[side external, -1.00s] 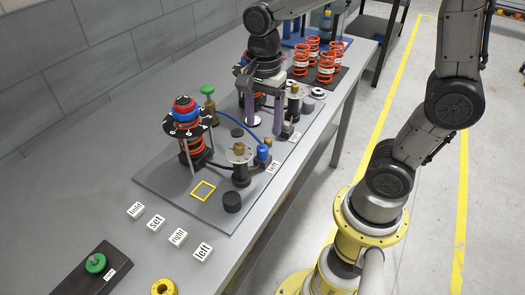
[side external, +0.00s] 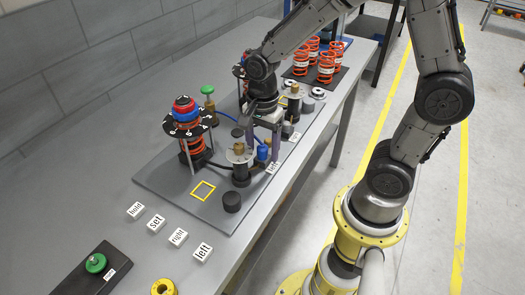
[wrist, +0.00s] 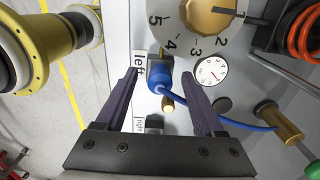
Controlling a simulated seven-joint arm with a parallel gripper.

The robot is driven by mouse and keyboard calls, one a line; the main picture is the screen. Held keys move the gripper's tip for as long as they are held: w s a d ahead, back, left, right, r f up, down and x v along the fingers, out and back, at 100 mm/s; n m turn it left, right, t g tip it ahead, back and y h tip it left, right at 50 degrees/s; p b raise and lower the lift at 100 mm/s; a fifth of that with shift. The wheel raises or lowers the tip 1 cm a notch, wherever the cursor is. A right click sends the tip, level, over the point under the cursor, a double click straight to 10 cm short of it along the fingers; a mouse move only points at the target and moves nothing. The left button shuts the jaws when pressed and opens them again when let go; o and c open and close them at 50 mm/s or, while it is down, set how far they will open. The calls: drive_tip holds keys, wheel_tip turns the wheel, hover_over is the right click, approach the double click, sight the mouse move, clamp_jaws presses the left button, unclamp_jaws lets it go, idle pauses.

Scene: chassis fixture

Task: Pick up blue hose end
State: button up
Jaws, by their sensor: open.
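The blue hose end (wrist: 158,78) is a short blue cylinder on a thin blue hose in the wrist view, beside the "left" label. It also shows upright in the side view (side external: 262,152), next to the dial post. My gripper (wrist: 159,75) is open, with one finger on each side of the hose end in the wrist view. No contact between fingers and hose end is visible. In the side view my gripper (side external: 262,138) is above and around the hose end. The blue hose (wrist: 240,126) runs to a brass fitting (wrist: 280,122).
A numbered dial with a brass knob (wrist: 209,14) stands close beside the fingers. A small gauge (wrist: 211,72) lies nearby. An orange spring tower with a red and blue top (side external: 185,108) stands left on the plate. Labelled blocks (side external: 178,237) lie in front.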

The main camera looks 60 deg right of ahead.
clamp_jaws()
drive_tip(key=shift+r, duration=0.1)
idle(0.3)
